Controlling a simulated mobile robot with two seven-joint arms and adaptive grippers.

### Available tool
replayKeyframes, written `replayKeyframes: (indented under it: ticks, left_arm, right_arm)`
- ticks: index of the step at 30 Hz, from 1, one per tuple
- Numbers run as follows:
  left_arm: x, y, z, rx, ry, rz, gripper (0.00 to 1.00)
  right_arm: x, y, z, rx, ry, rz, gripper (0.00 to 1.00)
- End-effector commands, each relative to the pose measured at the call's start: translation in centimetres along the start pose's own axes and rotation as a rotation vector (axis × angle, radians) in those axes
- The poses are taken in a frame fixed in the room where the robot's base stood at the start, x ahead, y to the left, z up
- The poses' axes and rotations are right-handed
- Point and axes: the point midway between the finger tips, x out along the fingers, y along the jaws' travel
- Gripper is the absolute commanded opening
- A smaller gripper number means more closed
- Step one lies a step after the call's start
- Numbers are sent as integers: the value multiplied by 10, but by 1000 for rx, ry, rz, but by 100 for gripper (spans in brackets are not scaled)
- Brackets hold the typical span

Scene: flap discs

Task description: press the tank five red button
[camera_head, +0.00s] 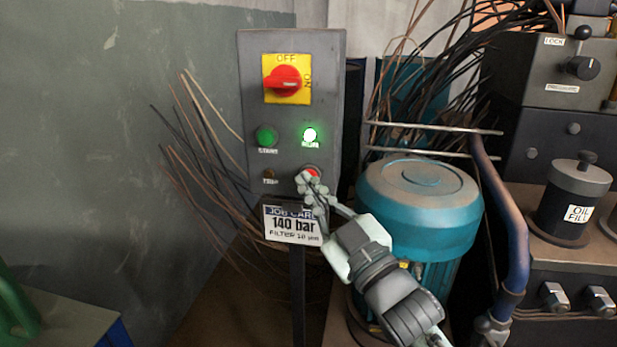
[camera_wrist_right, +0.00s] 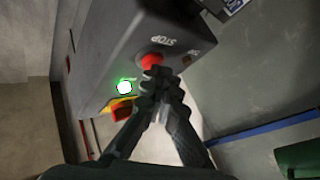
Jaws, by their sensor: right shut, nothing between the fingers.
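The red button (camera_head: 312,172) is at the lower right of a grey control box (camera_head: 244,110), partly hidden by my right gripper. In the right wrist view the red button (camera_wrist_right: 151,60) has the label STOP beside it. My right gripper (camera_head: 311,187) is shut and empty, its fingertips just below the button in the head view. In the wrist view its tips (camera_wrist_right: 165,85) are close to the button; whether they touch it I cannot tell. No tank five marking is readable. My left gripper is not in view.
The box also carries a red rotary switch (camera_head: 284,80), a green button (camera_head: 266,137) and a lit green lamp (camera_head: 310,136). A job card (camera_head: 292,224) hangs below. A teal motor (camera_head: 425,200) stands to the right, with loose wires (camera_head: 195,140) to the left.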

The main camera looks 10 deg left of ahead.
Motion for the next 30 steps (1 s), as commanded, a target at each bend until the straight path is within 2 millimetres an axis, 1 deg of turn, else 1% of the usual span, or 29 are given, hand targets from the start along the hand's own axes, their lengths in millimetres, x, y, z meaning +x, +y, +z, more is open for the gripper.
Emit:
replayKeyframes:
  ticks: [20, 30]
  left_arm:
    - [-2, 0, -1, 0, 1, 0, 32]
    - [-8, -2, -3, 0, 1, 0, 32]
  right_arm:
    - [3, 2, 3, 0, -4, 0, 0]
    - [-8, -6, -4, 2, -3, 0, 0]
